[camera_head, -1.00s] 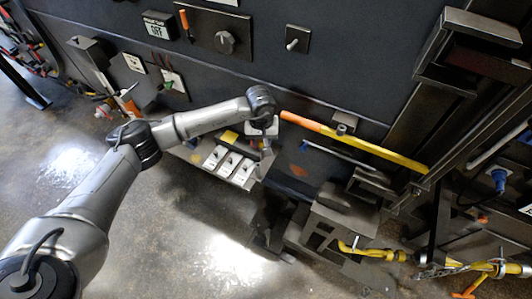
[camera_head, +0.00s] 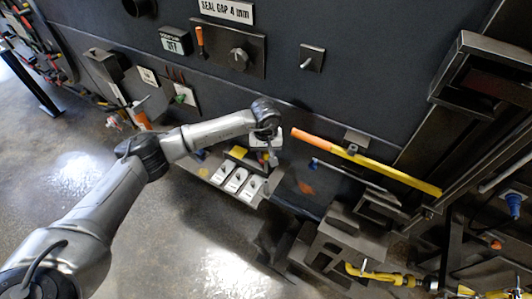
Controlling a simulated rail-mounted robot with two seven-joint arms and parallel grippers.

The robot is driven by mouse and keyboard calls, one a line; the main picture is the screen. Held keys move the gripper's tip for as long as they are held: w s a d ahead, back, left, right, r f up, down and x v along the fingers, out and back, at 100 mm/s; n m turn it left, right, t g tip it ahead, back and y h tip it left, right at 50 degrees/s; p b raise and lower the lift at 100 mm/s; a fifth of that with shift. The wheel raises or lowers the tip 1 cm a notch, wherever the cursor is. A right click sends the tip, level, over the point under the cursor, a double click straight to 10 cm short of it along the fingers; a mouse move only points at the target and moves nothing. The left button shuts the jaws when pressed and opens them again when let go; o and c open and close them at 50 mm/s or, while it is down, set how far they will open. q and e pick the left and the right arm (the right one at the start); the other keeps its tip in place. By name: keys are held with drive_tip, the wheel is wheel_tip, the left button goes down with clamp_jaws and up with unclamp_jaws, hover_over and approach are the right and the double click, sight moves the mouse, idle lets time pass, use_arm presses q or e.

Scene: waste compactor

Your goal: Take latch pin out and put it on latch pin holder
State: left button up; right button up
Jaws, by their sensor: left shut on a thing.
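My left gripper (camera_head: 269,154) points down at the right end of a small shelf (camera_head: 212,183), just left of the orange end of a long bar. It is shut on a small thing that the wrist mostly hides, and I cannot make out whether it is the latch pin. The bar (camera_head: 385,170) is yellow with an orange grip and slants across the dark wall. A small grey bracket (camera_head: 355,139) sits at its upper edge. I cannot pick out the latch pin holder for certain. My right gripper is not in view.
White labelled plates (camera_head: 238,180) and a yellow block (camera_head: 236,152) are on the shelf. A rotary knob panel (camera_head: 232,62) is on the wall above. A dark metal frame (camera_head: 342,238) stands below the bar, with a yellow tool (camera_head: 375,274) beside it. Open floor lies at lower left.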

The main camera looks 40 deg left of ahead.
sight(266, 169)
use_arm(q)
drive_tip(key=shift+f+b, duration=1.75)
drive_tip(key=shift+f, duration=0.4)
drive_tip(key=shift+f+b, duration=0.65)
drive_tip(key=shift+f, duration=0.1)
drive_tip(key=shift+b, duration=0.3)
drive_tip(key=shift+b, duration=0.5)
drive_tip(key=shift+f, duration=0.25)
drive_tip(key=shift+f+b, duration=0.8)
drive_tip(key=shift+b, duration=0.1)
drive_tip(key=shift+f+b, duration=0.65)
drive_tip(key=shift+f, duration=0.05)
